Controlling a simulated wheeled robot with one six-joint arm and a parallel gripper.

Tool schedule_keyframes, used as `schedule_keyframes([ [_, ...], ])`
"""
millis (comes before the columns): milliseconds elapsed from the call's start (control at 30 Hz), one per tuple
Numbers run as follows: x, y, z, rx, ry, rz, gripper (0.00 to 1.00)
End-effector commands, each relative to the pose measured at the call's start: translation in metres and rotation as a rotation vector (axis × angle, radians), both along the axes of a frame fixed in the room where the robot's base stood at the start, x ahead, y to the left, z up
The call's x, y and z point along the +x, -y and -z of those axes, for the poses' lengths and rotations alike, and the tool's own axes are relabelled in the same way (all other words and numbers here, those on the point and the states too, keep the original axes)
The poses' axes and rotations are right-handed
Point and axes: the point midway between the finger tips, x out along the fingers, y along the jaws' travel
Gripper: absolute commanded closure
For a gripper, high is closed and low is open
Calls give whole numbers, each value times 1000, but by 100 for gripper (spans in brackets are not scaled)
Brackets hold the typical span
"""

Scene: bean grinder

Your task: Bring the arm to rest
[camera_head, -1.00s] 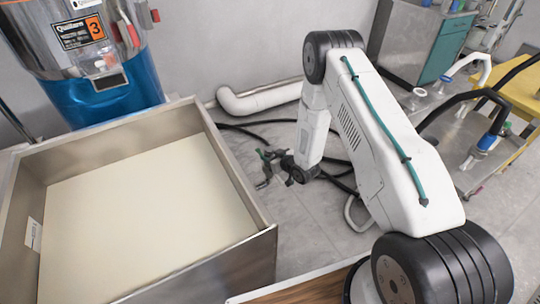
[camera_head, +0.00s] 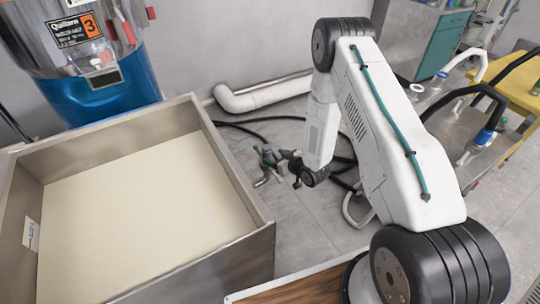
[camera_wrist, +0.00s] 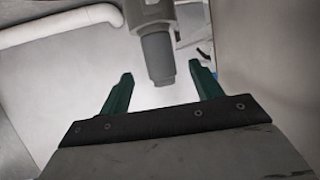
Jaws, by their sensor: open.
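My white arm stands bent at the right of the head view, its elbow high and its forearm hanging down. My gripper (camera_head: 262,166) is at the lower end of the forearm, above the grey floor just right of the steel bin. In the wrist view, its two green fingers (camera_wrist: 160,70) are spread apart. No object is held between them. A grey cylindrical part (camera_wrist: 154,50) shows in the gap, beyond or between the fingers; I cannot tell which.
The open steel bin (camera_head: 245,250) with a pale filling (camera_head: 140,215) fills the lower left. A blue and steel machine (camera_head: 105,92) stands behind it. A steel cart (camera_head: 455,130) stands at right.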

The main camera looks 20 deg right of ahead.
Motion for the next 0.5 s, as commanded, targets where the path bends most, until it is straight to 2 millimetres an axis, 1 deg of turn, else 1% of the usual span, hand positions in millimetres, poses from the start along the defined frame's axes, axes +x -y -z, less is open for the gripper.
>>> schedule_keyframes([
  [100,-12,6,-6,0,0,2,36],
  [200,-17,8,-9,1,1,1,36],
  [500,-19,8,-9,0,1,1,36],
])
